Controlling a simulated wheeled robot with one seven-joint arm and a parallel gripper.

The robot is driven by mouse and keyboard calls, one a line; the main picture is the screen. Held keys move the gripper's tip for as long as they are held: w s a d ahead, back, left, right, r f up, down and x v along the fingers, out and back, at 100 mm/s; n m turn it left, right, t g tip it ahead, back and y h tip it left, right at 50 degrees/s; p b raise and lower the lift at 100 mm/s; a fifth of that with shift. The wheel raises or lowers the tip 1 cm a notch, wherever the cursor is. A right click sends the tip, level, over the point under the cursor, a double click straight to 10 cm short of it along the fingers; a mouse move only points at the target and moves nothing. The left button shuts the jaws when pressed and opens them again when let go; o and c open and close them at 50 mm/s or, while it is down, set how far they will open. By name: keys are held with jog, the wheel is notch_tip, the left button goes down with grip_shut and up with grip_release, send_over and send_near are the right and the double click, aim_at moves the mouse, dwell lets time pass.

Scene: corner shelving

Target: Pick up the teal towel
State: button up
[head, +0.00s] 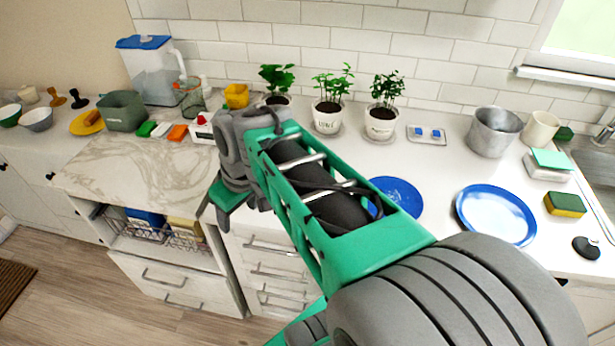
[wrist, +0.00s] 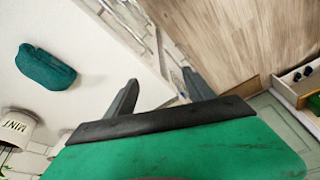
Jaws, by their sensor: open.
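The teal towel (wrist: 46,68) lies as a small folded, rounded bundle on the white counter (wrist: 100,68) at the left of the wrist view. I cannot make it out in the head view, where my arm covers part of the counter. My gripper (wrist: 160,77) is open, with its two dark fingers apart and nothing seen between them. In the wrist view the towel is well to the left of the fingers, not touching them. The fingers point across the counter's front edge toward the wooden floor.
A pot marked MINT (wrist: 16,126) stands close to the towel. Potted plants (head: 329,117) line the wall. A blue plate (head: 496,215), a metal pot (head: 494,131) and a sponge (head: 565,204) are at the right. A wire basket (head: 150,229) sits in the open space below the marble counter.

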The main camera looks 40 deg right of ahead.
jog(key=shift+o, duration=1.4)
jog(key=w+d+r+n+y+p, duration=0.1)
jog(key=w+d+n, duration=0.1)
jog(key=d, duration=0.8)
jog(key=shift+w+d, duration=0.35)
jog(key=shift+d, duration=0.05)
jog(key=s+d+n, duration=0.1)
jog(key=d, duration=0.3)
jog(key=s+d+n, duration=0.1)
jog(key=d, duration=0.4)
jog(key=s+d+n+y+p, duration=0.1)
jog(key=d, duration=0.4)
jog(key=shift+s+d+f, duration=0.15)
jog(key=shift+s+f, duration=0.2)
jog(key=shift+f+t, duration=0.3)
jog(key=shift+f, duration=0.05)
jog(key=x, duration=0.4)
jog(key=a+p+x, duration=0.1)
jog(key=x, duration=0.1)
jog(key=shift+s+f, duration=0.1)
jog(key=shift+f, duration=0.35)
jog(key=shift+c, duration=0.6)
